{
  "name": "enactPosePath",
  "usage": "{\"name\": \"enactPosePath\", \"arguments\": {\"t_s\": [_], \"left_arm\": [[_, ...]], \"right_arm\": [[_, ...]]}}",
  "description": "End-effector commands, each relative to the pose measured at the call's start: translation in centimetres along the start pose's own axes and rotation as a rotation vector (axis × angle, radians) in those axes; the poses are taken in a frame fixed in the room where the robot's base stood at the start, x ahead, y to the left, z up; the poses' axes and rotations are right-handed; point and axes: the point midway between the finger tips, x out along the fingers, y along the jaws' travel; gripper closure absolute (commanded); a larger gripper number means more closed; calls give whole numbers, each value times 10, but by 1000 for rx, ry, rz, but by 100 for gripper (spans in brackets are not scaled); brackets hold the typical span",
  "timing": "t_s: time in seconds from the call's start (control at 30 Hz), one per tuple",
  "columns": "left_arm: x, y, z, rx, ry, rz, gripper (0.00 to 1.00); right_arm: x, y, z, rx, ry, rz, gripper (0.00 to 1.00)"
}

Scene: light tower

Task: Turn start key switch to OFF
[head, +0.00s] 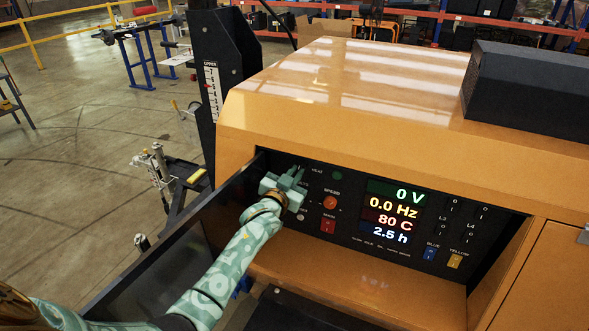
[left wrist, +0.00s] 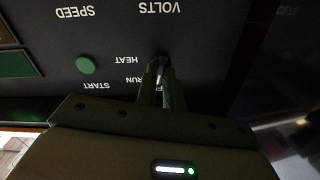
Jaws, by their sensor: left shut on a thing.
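The start key switch (left wrist: 160,77) is on the left part of the black control panel (head: 350,190). My left gripper (head: 297,174) reaches the panel there and is shut on the key. In the left wrist view, the fingers of my left gripper (left wrist: 161,66) close around the key beside the printed words HEAT, RUN and START, which appear upside down. The fingers hide most of the key, so its exact angle cannot be told. The OFF mark is not readable. My right gripper is not in view.
The display (head: 394,215) reads 0 V, 0.0 Hz, 80 C and 2.5 h. An open dark door (head: 165,250) stands close on the left. The orange housing (head: 340,85) overhangs the panel.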

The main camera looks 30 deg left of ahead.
Motion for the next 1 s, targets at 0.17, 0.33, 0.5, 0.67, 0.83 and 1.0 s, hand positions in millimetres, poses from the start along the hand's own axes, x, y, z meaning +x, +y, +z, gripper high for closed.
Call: {"name": "enactPosePath", "arguments": {"t_s": [0.17,0.33,0.5,0.67,0.83,1.0], "left_arm": [[0,0,-1,-117,-3,0,100],[0,0,0,-198,-3,0,100],[0,0,1,-242,-2,0,100],[0,0,1,-260,-2,0,100],[0,0,2,-263,-2,1,100],[0,0,2,-263,-2,1,100]], "right_arm": [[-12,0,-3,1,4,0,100],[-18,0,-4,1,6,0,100],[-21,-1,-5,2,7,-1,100],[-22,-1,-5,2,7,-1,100],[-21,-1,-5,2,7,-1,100],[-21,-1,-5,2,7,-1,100]]}}
